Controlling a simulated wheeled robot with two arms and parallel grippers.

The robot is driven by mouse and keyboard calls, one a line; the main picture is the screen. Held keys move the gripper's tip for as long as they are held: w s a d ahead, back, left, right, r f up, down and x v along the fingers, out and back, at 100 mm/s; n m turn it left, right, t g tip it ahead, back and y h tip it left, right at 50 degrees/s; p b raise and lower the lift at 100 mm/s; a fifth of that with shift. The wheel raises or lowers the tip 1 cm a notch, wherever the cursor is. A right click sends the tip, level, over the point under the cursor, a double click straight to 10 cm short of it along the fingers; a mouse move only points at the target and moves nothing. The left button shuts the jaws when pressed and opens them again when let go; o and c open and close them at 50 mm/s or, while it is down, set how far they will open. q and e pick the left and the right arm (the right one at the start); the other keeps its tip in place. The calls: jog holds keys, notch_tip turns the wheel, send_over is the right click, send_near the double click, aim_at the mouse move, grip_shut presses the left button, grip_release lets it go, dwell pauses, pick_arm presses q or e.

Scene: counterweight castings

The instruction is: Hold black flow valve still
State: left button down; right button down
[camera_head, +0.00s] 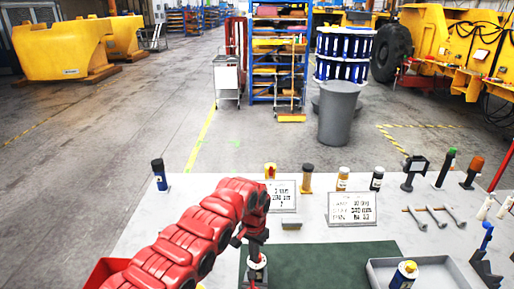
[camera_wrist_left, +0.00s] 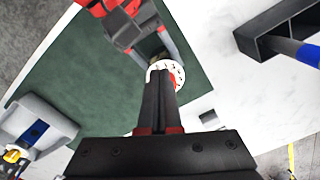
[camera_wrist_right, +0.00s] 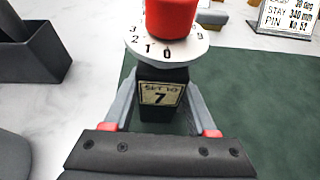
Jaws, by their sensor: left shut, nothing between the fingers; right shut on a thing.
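The black flow valve (camera_wrist_right: 160,98) stands upright, with a label reading 7 on its body and a white numbered dial (camera_wrist_right: 140,42) on top. A red rounded part (camera_wrist_right: 172,14) sits above the dial. My right gripper (camera_wrist_right: 162,112) is shut on the valve's black body, one finger on each side. In the left wrist view the dial (camera_wrist_left: 174,72) shows just beyond the tips of my left gripper (camera_wrist_left: 158,76). That gripper is shut and empty, and its fingers hide part of the dial. In the head view my left gripper (camera_head: 256,246) points down over the valve.
A green mat (camera_head: 325,265) lies under the work area. A grey tray (camera_head: 450,262) with a yellow-capped container (camera_head: 405,274) is at right. Two signs (camera_head: 352,207) (camera_head: 283,195), several bottles and several tools line the back of the white table.

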pick_arm(q)
jog(key=shift+s+f, duration=0.1)
jog(key=shift+f, duration=0.85)
jog(key=shift+w+d, duration=0.15)
jog(key=shift+w, duration=0.1)
jog(key=shift+w+a, duration=0.35)
jog(key=shift+a, duration=0.25)
jog(key=shift+a+r, duration=0.1)
jog(key=shift+s+d+r, duration=0.55)
jog(key=shift+d+r, duration=0.05)
jog(key=shift+r, duration=2.85)
jog(key=shift+a+f, duration=0.1)
jog(key=shift+f, duration=3.45)
